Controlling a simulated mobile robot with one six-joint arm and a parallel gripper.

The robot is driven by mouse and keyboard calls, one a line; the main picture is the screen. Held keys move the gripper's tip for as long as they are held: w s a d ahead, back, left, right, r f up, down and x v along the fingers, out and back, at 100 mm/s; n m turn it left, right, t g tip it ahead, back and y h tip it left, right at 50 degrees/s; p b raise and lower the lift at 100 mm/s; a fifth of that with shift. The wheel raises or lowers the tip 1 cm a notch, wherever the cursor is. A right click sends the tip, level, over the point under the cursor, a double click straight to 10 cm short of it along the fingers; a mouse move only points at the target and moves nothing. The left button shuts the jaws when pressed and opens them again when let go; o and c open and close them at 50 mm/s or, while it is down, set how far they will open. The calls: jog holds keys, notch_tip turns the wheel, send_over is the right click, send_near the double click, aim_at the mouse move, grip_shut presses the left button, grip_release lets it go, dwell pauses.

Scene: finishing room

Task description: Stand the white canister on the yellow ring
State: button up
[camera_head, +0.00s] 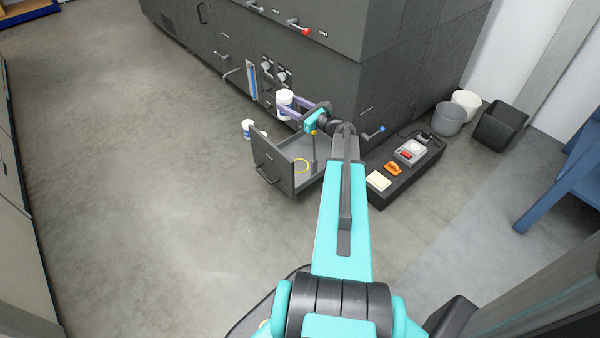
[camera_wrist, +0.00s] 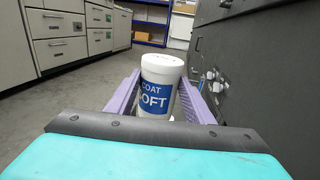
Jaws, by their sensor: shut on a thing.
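The ring does not show in the wrist view.
Another white container with a blue label (camera_head: 246,129) shows just beyond the drawer. The dark machine (camera_head: 340,60) rises close behind my gripper. A low black bench (camera_head: 405,180) with an orange item and a grey device stands to the right. Open concrete floor lies left.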

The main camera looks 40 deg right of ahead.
jog(key=s+d+f+m+h+b, duration=0.1)
jog(key=s+d+f, duration=0.1)
jog(key=d, duration=0.3)
jog(key=shift+s+d+f+h+b, duration=0.15)
jog(key=shift+f+h+b, duration=0.25)
jog(key=shift+f, duration=0.5)
jog(key=shift+f, duration=0.1)
notch_tip(320, 180, down, 22)
jog(key=b, duration=0.8)
jog(key=shift+f, duration=0.15)
jog(key=shift+f+b, duration=1.25)
jog(key=shift+f, duration=1.55)
jog(key=shift+f, duration=0.1)
jog(key=o, duration=1.3)
